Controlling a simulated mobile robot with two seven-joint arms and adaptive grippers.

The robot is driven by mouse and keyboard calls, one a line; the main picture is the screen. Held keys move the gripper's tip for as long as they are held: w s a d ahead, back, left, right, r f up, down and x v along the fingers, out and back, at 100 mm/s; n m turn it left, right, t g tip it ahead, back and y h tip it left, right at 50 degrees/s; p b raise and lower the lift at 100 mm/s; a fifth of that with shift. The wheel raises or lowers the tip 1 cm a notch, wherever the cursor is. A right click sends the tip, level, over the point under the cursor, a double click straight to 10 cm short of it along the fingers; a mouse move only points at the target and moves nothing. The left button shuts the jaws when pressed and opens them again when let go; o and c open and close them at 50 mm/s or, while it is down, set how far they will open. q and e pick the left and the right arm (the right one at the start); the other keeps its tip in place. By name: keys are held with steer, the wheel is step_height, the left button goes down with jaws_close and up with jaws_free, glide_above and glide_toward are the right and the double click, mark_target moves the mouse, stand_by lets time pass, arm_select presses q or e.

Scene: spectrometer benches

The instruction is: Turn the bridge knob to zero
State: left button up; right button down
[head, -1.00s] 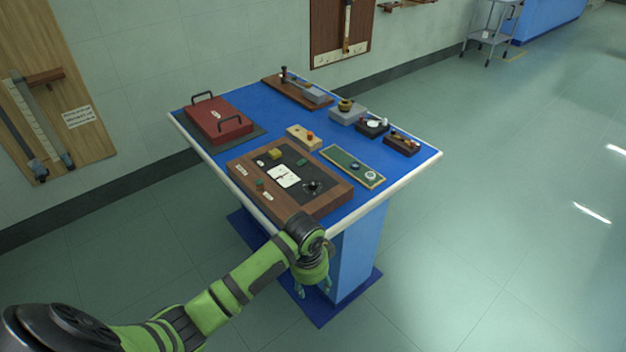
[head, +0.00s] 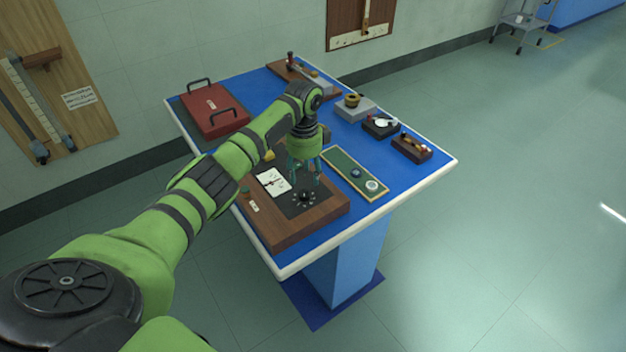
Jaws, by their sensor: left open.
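The bridge is a wooden box (head: 290,236) with a dark top panel and a white dial card (head: 274,182), near the front of the blue table. Its black knob (head: 305,197) sits on the panel to the right of the card, with light marks around it. My left gripper (head: 304,178) is open and points down just above and behind the knob. It appears apart from the knob, though the exact gap is hard to tell. My left forearm hides part of the box's left and back. My right gripper is not in view.
A green board (head: 355,173) lies close on the right of the box. A red case (head: 212,110) with handles stands at the back left. Small instruments, including a dark block (head: 411,147), line the right side. The table (head: 428,182) has bare blue surface at its right front.

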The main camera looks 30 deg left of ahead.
mark_target(304, 193)
arm_select(q)
steer(key=f, duration=0.2)
steer(key=s+f, duration=0.1)
steer(key=f, duration=0.1)
steer(key=shift+f+p, duration=0.3)
steer(key=shift+f, duration=0.05)
steer(key=shift+w+f, duration=0.15)
steer(key=shift+f, duration=0.7)
jaws_close()
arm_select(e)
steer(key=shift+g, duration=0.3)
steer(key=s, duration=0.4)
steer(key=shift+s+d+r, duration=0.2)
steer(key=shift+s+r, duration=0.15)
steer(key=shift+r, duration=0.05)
